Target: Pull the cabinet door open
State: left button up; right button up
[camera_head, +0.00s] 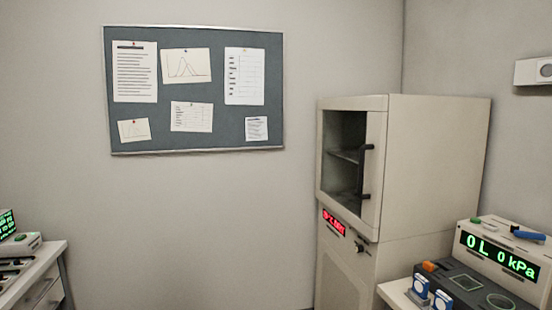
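The cabinet (430,165) is a tall beige unit at the right, against the back corner. Its upper door (372,212) has a light frame around a dark glass pane, with a shelf visible behind it. The door looks shut. A dark vertical handle (365,172) stands out along the right side of the door. Below the door are a red lit display (333,222) and a small dark knob (361,247). Neither of my grippers is in view.
A bench at lower right holds a device with a green "0L 0 kPa" display (498,256) and blue-and-white items (431,295). A white drawer bench (45,278) stands at lower left. A pinboard (220,120) hangs on the wall. Floor space between the benches is mostly out of view.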

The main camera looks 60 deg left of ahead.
aim_at(367, 224)
jog(key=u, duration=1.4)
